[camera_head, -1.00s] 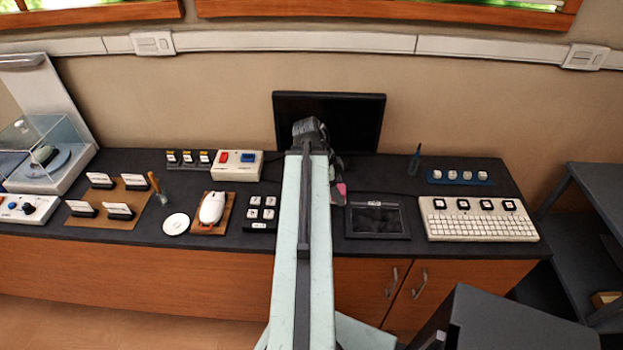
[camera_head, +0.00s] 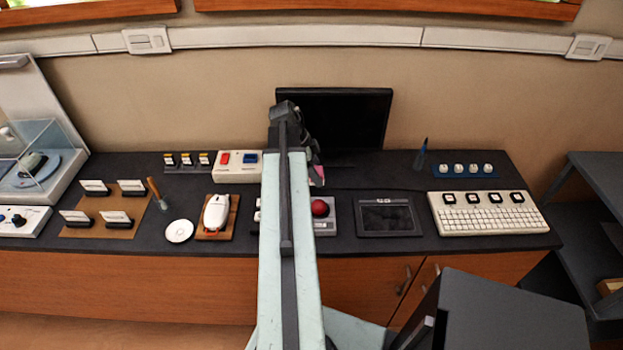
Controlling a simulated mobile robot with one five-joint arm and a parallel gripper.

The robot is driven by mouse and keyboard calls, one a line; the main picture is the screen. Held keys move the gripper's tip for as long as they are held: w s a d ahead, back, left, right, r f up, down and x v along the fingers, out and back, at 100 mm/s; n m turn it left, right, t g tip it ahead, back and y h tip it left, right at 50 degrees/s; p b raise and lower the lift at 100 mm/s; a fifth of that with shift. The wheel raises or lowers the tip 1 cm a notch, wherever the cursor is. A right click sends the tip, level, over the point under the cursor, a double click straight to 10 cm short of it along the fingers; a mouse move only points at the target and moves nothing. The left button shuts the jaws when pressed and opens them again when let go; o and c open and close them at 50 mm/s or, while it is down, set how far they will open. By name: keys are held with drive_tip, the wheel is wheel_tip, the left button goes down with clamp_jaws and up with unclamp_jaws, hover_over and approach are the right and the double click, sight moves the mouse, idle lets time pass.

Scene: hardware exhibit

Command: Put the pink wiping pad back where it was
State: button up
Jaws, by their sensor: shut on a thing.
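A small pink patch, the pink wiping pad (camera_head: 318,173), shows at the lower end of my gripper (camera_head: 317,176), just right of my arm near the middle of the counter. My gripper is shut on the pad and holds it in front of the dark monitor. The pad appears above the counter, behind the red trackball. Most of the gripper and part of the pad are hidden by my arm, so the fingertips are hard to make out.
A red trackball (camera_head: 320,207) and a black tablet (camera_head: 386,216) lie right of my arm. A white keyboard (camera_head: 489,214) is further right. A mouse on a brown board (camera_head: 216,213) and a white disc (camera_head: 179,231) lie left. A monitor (camera_head: 350,115) stands behind.

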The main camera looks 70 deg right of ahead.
wheel_tip(320, 180, down, 4)
drive_tip(key=b, duration=0.2)
drive_tip(key=shift+s+d+r+b, duration=0.1)
drive_tip(key=shift+r+b, duration=0.15)
drive_tip(key=shift+b, duration=0.05)
drive_tip(key=shift+w+r, duration=0.2)
drive_tip(key=shift+f, duration=0.15)
drive_tip(key=o, duration=1.2)
drive_tip(key=shift+r+p, duration=0.5)
drive_tip(key=shift+p, duration=0.05)
drive_tip(key=p+v, duration=1)
drive_tip(key=v, duration=0.1)
drive_tip(key=shift+w, duration=0.2)
